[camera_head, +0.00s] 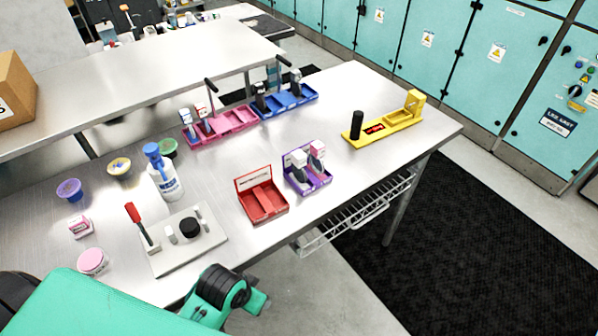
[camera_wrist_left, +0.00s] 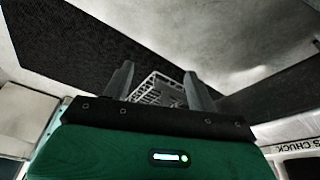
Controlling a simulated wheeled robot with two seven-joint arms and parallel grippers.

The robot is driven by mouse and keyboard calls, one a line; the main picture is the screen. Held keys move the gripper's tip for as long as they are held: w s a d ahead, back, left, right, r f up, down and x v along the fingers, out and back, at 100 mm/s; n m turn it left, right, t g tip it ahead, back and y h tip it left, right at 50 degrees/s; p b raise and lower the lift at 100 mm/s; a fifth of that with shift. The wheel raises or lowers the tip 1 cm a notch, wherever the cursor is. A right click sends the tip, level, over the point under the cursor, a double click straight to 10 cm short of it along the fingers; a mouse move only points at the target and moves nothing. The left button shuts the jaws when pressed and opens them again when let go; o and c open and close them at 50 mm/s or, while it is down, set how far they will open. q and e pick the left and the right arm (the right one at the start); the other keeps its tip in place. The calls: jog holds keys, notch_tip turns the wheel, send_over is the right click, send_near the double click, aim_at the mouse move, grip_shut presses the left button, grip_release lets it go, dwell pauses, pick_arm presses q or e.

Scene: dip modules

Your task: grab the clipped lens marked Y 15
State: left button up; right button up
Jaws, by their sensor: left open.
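No marking Y 15 is legible, so I cannot tell which item is the clipped lens. A purple tray (camera_head: 312,183) in the head view holds upright pieces with grey and pink tops. A pink tray (camera_head: 229,122) and a blue tray (camera_head: 291,103) behind it hold more small upright pieces. In the left wrist view my left gripper (camera_wrist_left: 158,78) has its two fingers apart with nothing between them; the wire basket under the table shows beyond. My teal left arm is at the lower left of the head view. My right gripper is not in view.
A red open case (camera_head: 262,204), a yellow fixture (camera_head: 386,125) and a grey plate (camera_head: 184,251) with a red-handled lever stand on the steel table. A blue-white bottle (camera_head: 164,180) and several small tubs are at left. The wire basket (camera_head: 350,215) hangs under the front edge.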

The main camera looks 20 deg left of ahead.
pick_arm(q)
jog(key=w+d+r+m+h, duration=0.25)
jog(key=w+d+r, duration=0.4)
jog(key=w, duration=0.35)
notch_tip(320, 180, up, 23)
jog(key=m+g+y, duration=0.2)
jog(key=g+y, duration=0.1)
jog(key=y, duration=0.1)
send_over(299, 154)
jog(key=shift+h, duration=0.25)
notch_tip(299, 154, down, 8)
jog(key=p, duration=0.3)
jog(key=shift+s+a, duration=0.15)
notch_tip(299, 154, down, 4)
jog(key=shift+f+p, duration=0.2)
jog(key=shift+p, duration=1.05)
jog(key=shift+f, duration=0.6)
grip_shut()
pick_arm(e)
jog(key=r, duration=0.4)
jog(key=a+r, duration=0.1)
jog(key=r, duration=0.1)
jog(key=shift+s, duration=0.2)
pick_arm(q)
jog(key=shift+r, duration=0.1)
